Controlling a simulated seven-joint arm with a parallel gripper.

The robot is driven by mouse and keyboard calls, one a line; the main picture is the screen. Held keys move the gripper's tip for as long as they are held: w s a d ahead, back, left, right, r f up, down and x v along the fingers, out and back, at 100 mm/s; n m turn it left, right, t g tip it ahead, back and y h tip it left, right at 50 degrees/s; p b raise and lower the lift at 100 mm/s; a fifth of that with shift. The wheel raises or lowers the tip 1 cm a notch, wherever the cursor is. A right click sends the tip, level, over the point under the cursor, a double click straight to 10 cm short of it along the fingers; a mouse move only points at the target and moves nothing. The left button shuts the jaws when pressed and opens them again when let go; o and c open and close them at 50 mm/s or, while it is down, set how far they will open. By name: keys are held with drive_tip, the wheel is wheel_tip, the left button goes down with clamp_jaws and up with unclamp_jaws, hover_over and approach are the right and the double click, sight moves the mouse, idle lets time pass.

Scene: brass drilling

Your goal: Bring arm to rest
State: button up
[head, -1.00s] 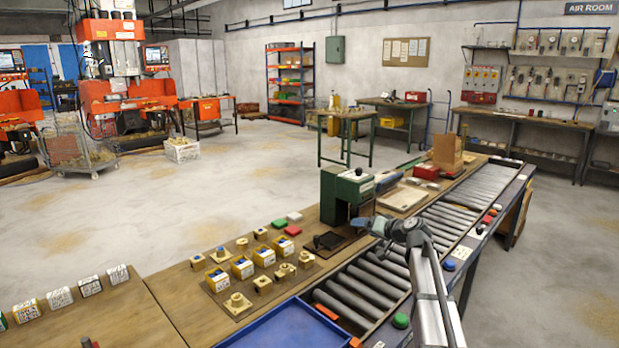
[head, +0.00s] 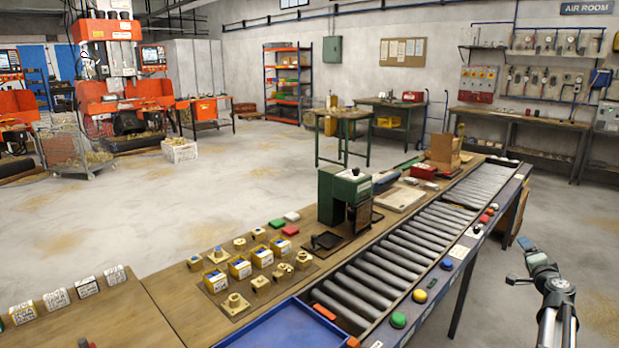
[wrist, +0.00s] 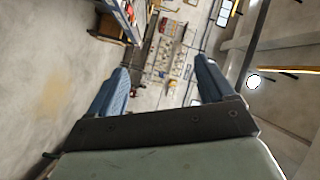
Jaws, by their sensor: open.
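My gripper (head: 524,243) is at the right of the head view, beyond the outer edge of the roller conveyor (head: 375,268) and over the bare floor. It is apart from the bench and everything on it. In the wrist view my gripper (wrist: 165,85) shows two blue fingers spread wide, with nothing between them. Past the fingers the wrist view shows the far wall, the floor and the ceiling, tilted.
The wooden bench (head: 150,303) carries brass fittings and small boxes on a board, a green machine (head: 343,195) and a blue tray (head: 268,328). Coloured buttons line the conveyor's edge. A wall bench (head: 520,118) stands at the back right. Floor around my gripper is clear.

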wheel_tip(320, 180, down, 4)
drive_tip(key=s+d+m, duration=0.1)
drive_tip(key=s+d, duration=0.1)
drive_tip(key=s, duration=0.1)
drive_tip(key=a+f+n+g+y, duration=0.4)
drive_tip(key=a+f, duration=1.2)
drive_tip(key=f, duration=0.3)
drive_tip(key=s+a+f+n+g+y, duration=0.25)
drive_tip(key=s+a+f, duration=0.25)
drive_tip(key=a+f, duration=0.55)
drive_tip(key=s+a+f+n+g+y, duration=0.2)
drive_tip(key=s+a+f+g, duration=0.25)
drive_tip(key=a+f, duration=0.55)
drive_tip(key=s+a+f+n+g, duration=0.25)
drive_tip(key=s+a+f, duration=0.25)
drive_tip(key=s+a, duration=0.3)
drive_tip(key=s+a+f+n+g, duration=0.25)
drive_tip(key=s+a+f, duration=0.2)
drive_tip(key=s, duration=0.55)
drive_tip(key=s+a+f+n+g+h, duration=0.1)
drive_tip(key=s+g+h, duration=0.1)
drive_tip(key=s, duration=0.8)
drive_tip(key=s+a+f+n+g+h, duration=0.1)
drive_tip(key=s+g, duration=0.4)
drive_tip(key=s, duration=0.5)
drive_tip(key=shift+s+a+f+n+h, duration=0.25)
drive_tip(key=shift+a+f+n+h, duration=0.1)
drive_tip(key=shift+a+f+n, duration=0.25)
